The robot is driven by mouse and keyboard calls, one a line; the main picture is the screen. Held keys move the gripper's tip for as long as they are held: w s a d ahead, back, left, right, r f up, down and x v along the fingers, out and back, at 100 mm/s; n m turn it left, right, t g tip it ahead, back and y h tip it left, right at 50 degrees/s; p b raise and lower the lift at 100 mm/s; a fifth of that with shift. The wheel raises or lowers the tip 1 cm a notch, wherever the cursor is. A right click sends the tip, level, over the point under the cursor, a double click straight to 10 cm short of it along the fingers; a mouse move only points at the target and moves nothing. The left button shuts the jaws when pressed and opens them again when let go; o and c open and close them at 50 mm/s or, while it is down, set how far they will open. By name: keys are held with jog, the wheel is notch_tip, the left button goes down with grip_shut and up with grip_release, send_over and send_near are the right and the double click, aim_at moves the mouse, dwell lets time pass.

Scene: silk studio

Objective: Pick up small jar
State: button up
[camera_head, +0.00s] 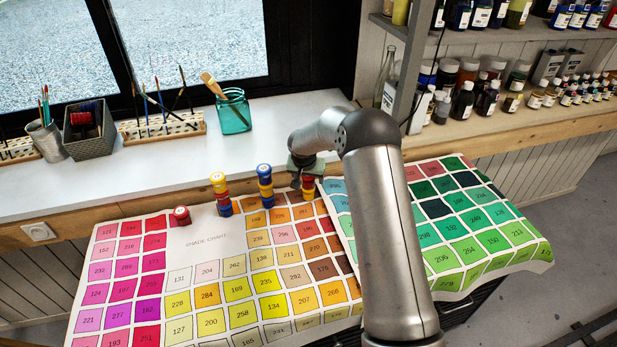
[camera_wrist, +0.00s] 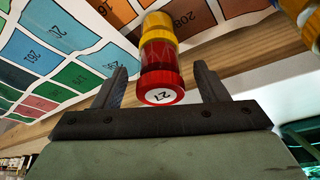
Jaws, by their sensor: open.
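A stack of small jars (camera_head: 308,186) stands on the shade chart right under my gripper (camera_head: 305,168) in the head view. In the wrist view its end jar has a red lid marked 27 (camera_wrist: 161,96), with a yellow jar (camera_wrist: 158,27) beyond it. My gripper (camera_wrist: 161,75) is open, its two dark fingers on either side of the red-lidded jar. Gaps show between the fingers and the jar, so it is not held. In the head view my gripper hides the top of this stack.
Two more jar stacks, one yellow-topped (camera_head: 221,194) and one blue-topped (camera_head: 265,186), stand to the left, with a lone red jar (camera_head: 181,216) farther left. A white counter (camera_head: 280,135) lies behind, holding a teal glass jar (camera_head: 233,113). The front chart (camera_head: 207,240) is largely clear.

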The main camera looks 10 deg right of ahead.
jog(key=shift+f, duration=0.15)
jog(key=c, duration=1.1)
